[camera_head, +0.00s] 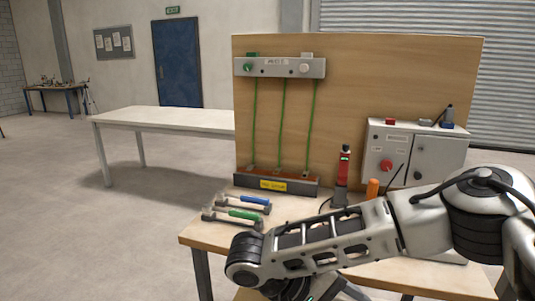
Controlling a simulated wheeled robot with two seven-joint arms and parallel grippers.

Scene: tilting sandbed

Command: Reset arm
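My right arm (345,238) comes in from the right edge and reaches left across the front of the wooden workbench (207,238). It is bent, with its dark rounded joint near the bench's front left. Below that joint, part of my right gripper (312,295) shows at the bottom edge. Its fingertips are cut off, so whether it is open or shut cannot be told. My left arm and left gripper are not in view.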

